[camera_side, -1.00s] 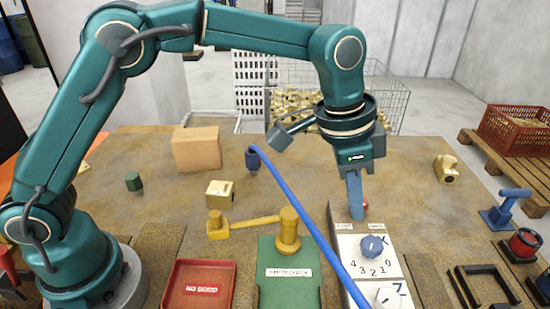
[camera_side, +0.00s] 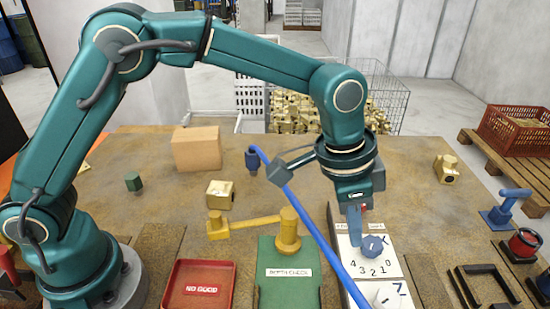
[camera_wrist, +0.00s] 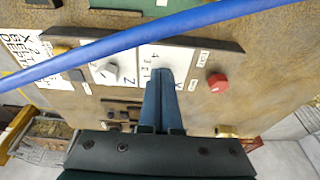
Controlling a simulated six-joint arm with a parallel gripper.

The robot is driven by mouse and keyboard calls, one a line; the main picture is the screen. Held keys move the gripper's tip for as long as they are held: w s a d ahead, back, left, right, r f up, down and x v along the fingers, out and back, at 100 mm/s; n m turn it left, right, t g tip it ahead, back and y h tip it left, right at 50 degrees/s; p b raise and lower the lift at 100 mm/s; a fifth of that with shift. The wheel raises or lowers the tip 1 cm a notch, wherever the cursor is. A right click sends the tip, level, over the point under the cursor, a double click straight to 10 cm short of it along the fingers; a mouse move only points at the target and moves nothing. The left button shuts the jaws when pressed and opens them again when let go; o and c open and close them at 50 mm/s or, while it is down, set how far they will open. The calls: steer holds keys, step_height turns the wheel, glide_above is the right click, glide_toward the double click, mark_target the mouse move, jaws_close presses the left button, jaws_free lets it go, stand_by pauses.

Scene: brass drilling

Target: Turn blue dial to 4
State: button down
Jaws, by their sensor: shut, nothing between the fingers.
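The blue dial (camera_side: 372,246) sits on a white panel (camera_side: 380,262) with the digits 4, 3, 2, 1, 0 along its near side and an X beside it. I cannot tell where the dial points. My gripper (camera_side: 355,242) points down, shut and empty, with its fingertips just left of the dial in the side view. I cannot tell whether they touch it. In the wrist view my shut fingers (camera_wrist: 159,75) cover the area of the X panel (camera_wrist: 166,57), and the blue dial is hidden behind them.
A white dial (camera_side: 388,297) marked Z sits on the nearer panel. A red button (camera_wrist: 217,84) is beyond the X panel. A green depth check block (camera_side: 288,285) and red NO GOOD tray (camera_side: 233,290) lie further left.

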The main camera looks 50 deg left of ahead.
steer(key=shift+f, duration=1.25)
steer(key=shift+w+d, duration=0.25)
steer(key=shift+w, duration=0.1)
steer(key=shift+w+a, duration=0.4)
steer(key=shift+w, duration=0.15)
stand_by(0.4)
steer(key=shift+r, duration=0.1)
steer(key=shift+s+a, duration=0.25)
steer(key=shift+a, duration=0.1)
steer(key=shift+w+d+v, duration=0.15)
steer(key=shift+v, duration=0.8)
steer(key=shift+w+d+v, duration=0.1)
steer(key=shift+d+v, duration=0.1)
steer(key=shift+v, duration=0.75)
steer(key=shift+w+d+v, duration=0.15)
steer(key=shift+v, duration=0.85)
steer(key=shift+r, duration=0.15)
